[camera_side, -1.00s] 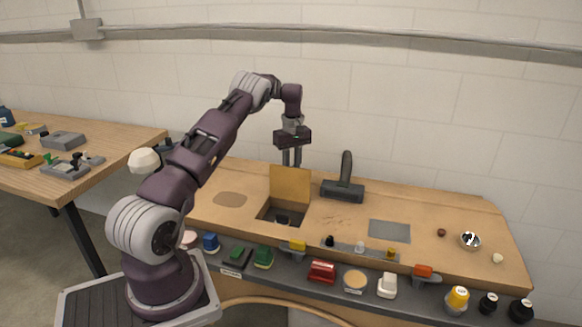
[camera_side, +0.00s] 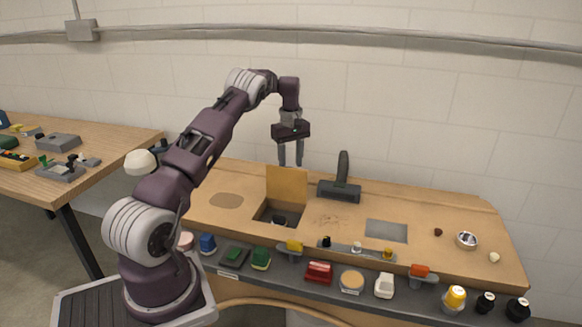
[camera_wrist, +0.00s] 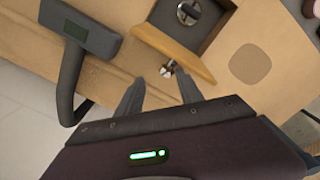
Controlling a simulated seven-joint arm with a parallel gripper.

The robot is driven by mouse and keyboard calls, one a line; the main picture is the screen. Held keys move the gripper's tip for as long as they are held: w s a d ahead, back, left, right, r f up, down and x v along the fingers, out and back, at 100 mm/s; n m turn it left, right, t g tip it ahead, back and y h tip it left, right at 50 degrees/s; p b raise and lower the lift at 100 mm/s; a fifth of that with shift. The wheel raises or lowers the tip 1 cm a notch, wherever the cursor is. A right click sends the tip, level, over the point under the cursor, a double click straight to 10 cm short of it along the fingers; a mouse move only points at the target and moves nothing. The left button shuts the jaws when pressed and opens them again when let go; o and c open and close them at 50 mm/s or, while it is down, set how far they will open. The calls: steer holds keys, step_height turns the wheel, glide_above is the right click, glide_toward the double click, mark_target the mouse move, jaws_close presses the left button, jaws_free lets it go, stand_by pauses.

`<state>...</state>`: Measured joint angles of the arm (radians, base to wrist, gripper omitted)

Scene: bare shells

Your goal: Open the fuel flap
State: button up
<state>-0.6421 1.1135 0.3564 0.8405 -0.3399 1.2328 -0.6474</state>
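The fuel flap (camera_side: 287,184) is a tan wooden panel standing roughly upright at the back edge of a square recess (camera_side: 264,215) in the bench top. In the wrist view the flap (camera_wrist: 172,52) appears nearly edge-on, with a small shiny metal part (camera_wrist: 167,69) by its back side. A dark round fitting with a metallic top (camera_wrist: 188,13) sits in the recess. My gripper (camera_side: 290,164) is above and behind the flap, fingers pointing down and apart, with nothing between them. In the wrist view the gripper (camera_wrist: 158,90) appears apart from the flap.
A dark grey block with an upright handle (camera_side: 340,190) stands right of the flap, close to my gripper. A grey plate (camera_side: 386,231), small balls and a shiny round cup (camera_side: 467,240) lie farther right. Several coloured controls line the bench's front strip (camera_side: 335,285).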

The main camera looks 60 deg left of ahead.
step_height(320, 180, up, 5)
steer(key=d+r+m+t, duration=0.2)
steer(key=d+r+m, duration=0.2)
steer(key=d+r, duration=0.95)
steer(key=s+d+r+m+t, duration=0.1)
steer(key=s+d+r+m, duration=0.1)
steer(key=s+d+r, duration=0.3)
steer(key=s+d+r+m, duration=0.2)
steer(key=d, duration=0.5)
steer(key=s+d+f+m+t, duration=0.1)
steer(key=s+d+m, duration=0.4)
steer(key=s, duration=0.6)
steer(key=s+d+f+m+t, duration=0.1)
steer(key=s+d+f+m, duration=0.3)
steer(key=s+d, duration=0.5)
steer(key=shift+s+d+m+t, duration=0.15)
steer(key=shift+s+m+t, duration=0.25)
steer(key=shift+s, duration=0.45)
steer(key=shift+r, duration=0.1)
